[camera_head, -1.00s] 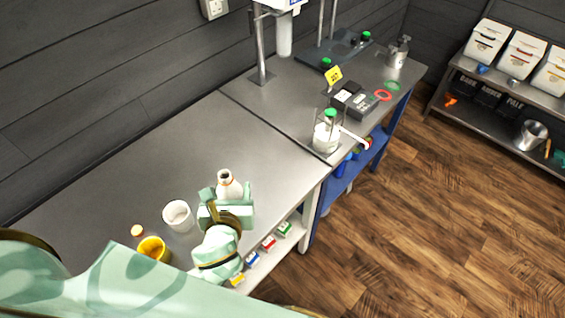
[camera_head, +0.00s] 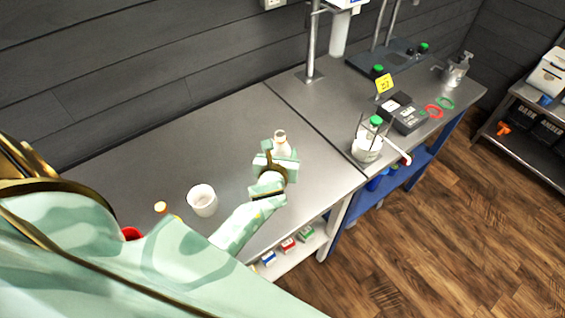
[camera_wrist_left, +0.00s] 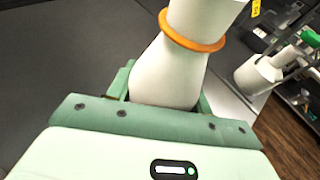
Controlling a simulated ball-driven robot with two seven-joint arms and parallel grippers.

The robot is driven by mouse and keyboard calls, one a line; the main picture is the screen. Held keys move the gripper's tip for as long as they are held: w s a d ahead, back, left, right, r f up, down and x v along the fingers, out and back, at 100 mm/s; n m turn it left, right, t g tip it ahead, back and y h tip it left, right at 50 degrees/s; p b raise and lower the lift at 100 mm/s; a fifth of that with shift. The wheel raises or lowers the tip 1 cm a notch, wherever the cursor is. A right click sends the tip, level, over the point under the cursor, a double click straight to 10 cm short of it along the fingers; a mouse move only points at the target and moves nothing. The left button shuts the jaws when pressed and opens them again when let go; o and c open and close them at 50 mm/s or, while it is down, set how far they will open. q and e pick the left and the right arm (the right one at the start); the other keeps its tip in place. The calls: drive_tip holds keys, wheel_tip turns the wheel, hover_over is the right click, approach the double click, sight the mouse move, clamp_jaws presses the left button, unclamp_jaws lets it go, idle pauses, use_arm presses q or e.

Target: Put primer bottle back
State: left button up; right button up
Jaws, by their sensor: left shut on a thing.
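My left gripper (camera_head: 277,166) is shut on a white bottle (camera_head: 281,146) with an orange ring at its neck. I take this to be the primer bottle; no label is readable. It stands nearly upright in the jaws, over the steel bench (camera_head: 180,150). I cannot tell whether its base touches the bench. In the left wrist view the bottle (camera_wrist_left: 168,72) rises between the green jaws (camera_wrist_left: 160,98), and its top is cut off by the frame. My right gripper is not in view.
A white cup (camera_head: 202,201) and a small orange-topped thing (camera_head: 160,207) are left of the gripper, partly near my arm. Further right stand a green-capped bottle in a stand (camera_head: 368,143), a black scale (camera_head: 403,113) and a spray bottle (camera_head: 456,70). Bare bench lies behind the gripper.

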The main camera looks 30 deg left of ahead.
use_arm(q)
drive_tip(key=shift+w+f, duration=0.2)
drive_tip(key=shift+f, duration=0.05)
drive_tip(key=shift+w+a+f+b, duration=0.15)
drive_tip(key=shift+f+b, duration=0.8)
drive_tip(key=shift+f, duration=0.7)
drive_tip(key=shift+f, duration=0.1)
drive_tip(key=o, duration=1.1)
